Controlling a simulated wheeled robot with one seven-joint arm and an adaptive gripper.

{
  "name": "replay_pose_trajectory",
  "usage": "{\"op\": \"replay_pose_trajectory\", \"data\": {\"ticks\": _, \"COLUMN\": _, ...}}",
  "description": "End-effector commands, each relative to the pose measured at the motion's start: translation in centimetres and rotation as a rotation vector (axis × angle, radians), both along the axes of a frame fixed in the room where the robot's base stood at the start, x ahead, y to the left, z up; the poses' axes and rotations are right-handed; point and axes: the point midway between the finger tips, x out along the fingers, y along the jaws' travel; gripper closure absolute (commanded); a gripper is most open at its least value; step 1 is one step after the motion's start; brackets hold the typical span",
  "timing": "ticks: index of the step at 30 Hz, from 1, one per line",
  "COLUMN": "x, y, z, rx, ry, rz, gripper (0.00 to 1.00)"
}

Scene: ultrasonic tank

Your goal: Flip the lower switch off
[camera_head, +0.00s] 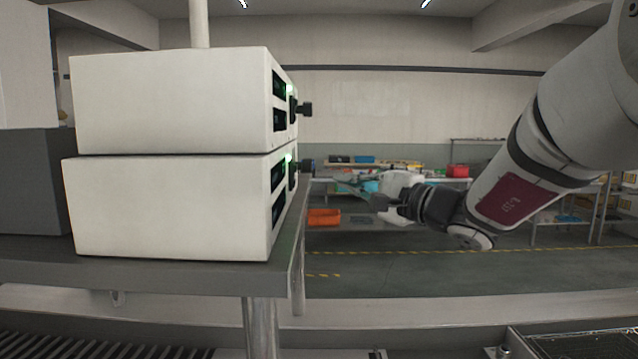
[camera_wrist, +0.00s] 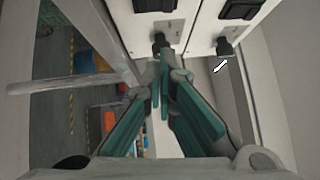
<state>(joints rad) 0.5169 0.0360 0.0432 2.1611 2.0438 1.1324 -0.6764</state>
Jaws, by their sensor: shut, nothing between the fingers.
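Two white box units are stacked on a metal table: the upper unit (camera_head: 170,100) and the lower unit (camera_head: 165,207). A dark knob-like switch sticks out of each front face. The lower switch (camera_head: 308,165) faces my gripper (camera_head: 335,178), which reaches in from the right. In the wrist view, the lower switch (camera_wrist: 160,42) is just beyond the fingertips of my gripper (camera_wrist: 168,64); whether they touch it I cannot tell. The upper switch (camera_wrist: 224,46) is to the right, clear of the fingers. My gripper is shut and empty. The switch's exact angle is hard to read.
The table (camera_head: 150,275) carries both units, and its edge runs just below the lower one. A grey box (camera_head: 36,180) stands behind at the left. An orange bin (camera_head: 323,217) and shelves are far back. Open floor lies right of the table.

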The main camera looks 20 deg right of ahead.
Motion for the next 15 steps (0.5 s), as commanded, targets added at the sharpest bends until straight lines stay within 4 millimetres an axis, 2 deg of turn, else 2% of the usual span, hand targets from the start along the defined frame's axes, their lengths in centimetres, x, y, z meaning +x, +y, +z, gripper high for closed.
{"op": "replay_pose_trajectory", "data": {"ticks": 6, "x": 3.7, "y": 2.0, "z": 0.4, "rx": 0.002, "ry": 0.002, "rz": 0.002, "gripper": 1.0}}
{"op": "replay_pose_trajectory", "data": {"ticks": 9, "x": 4.0, "y": 3.5, "z": 0.7, "rx": 0.002, "ry": 0.002, "rz": 0.002, "gripper": 1.0}}
{"op": "replay_pose_trajectory", "data": {"ticks": 15, "x": 4.6, "y": 5.2, "z": 0.8, "rx": 0.001, "ry": 0.0, "rz": 0.0, "gripper": 1.0}}
